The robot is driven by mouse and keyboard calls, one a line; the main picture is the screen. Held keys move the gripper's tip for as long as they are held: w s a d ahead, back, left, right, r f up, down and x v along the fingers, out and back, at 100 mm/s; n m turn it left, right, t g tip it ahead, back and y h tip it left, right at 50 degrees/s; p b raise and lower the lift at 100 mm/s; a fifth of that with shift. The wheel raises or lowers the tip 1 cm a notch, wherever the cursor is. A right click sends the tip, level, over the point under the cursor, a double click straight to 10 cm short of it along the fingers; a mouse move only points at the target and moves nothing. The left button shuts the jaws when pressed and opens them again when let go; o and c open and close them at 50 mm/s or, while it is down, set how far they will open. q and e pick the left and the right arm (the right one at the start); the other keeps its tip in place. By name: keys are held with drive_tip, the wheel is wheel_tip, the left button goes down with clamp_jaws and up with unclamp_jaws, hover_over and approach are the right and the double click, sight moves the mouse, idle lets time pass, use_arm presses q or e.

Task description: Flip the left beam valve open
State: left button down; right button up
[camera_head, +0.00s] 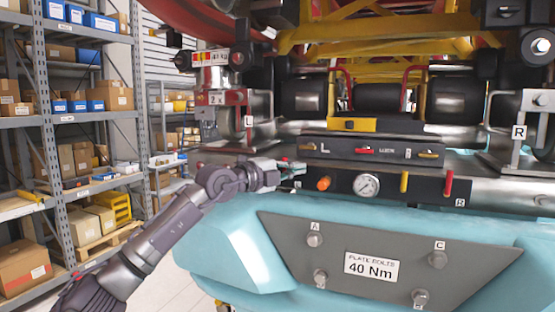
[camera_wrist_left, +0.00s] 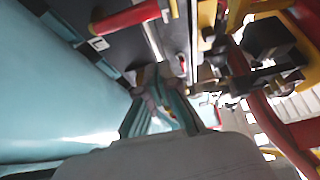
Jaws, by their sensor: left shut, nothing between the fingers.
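A dark control panel (camera_head: 340,182) on the machine's front carries an orange knob (camera_head: 323,184), a round gauge (camera_head: 367,186), a yellow lever (camera_head: 404,181) and a red lever (camera_head: 448,183). My left gripper (camera_head: 291,168) reaches the left end of this panel. It is shut and empty. A small bit of red shows beside its tips, and the gripper hides what is behind it. I cannot tell whether it touches a valve handle. In the left wrist view, the fingers (camera_wrist_left: 158,97) are close to the dark panel, and a red bar (camera_wrist_left: 125,17) crosses above. My right gripper is not in view.
An upper bar marked L and R (camera_head: 385,151) sits above the panel. The teal body (camera_head: 235,250) bulges out below, with a grey bolt plate (camera_head: 385,245). Pipes and brackets crowd the area above the gripper. Shelves (camera_head: 62,150) with boxes stand at left.

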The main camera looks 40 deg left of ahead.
use_arm(q)
drive_tip(key=a, duration=0.1)
drive_tip(key=w+a+p, duration=0.1)
drive_tip(key=a, duration=0.1)
drive_tip(key=shift+a, duration=0.15)
drive_tip(key=shift+s+a, duration=0.1)
drive_tip(key=shift+a, duration=0.2)
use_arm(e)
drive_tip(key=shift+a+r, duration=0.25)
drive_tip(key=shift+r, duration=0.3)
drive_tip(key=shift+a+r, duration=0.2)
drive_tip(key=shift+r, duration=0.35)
use_arm(q)
drive_tip(key=shift+d, duration=0.2)
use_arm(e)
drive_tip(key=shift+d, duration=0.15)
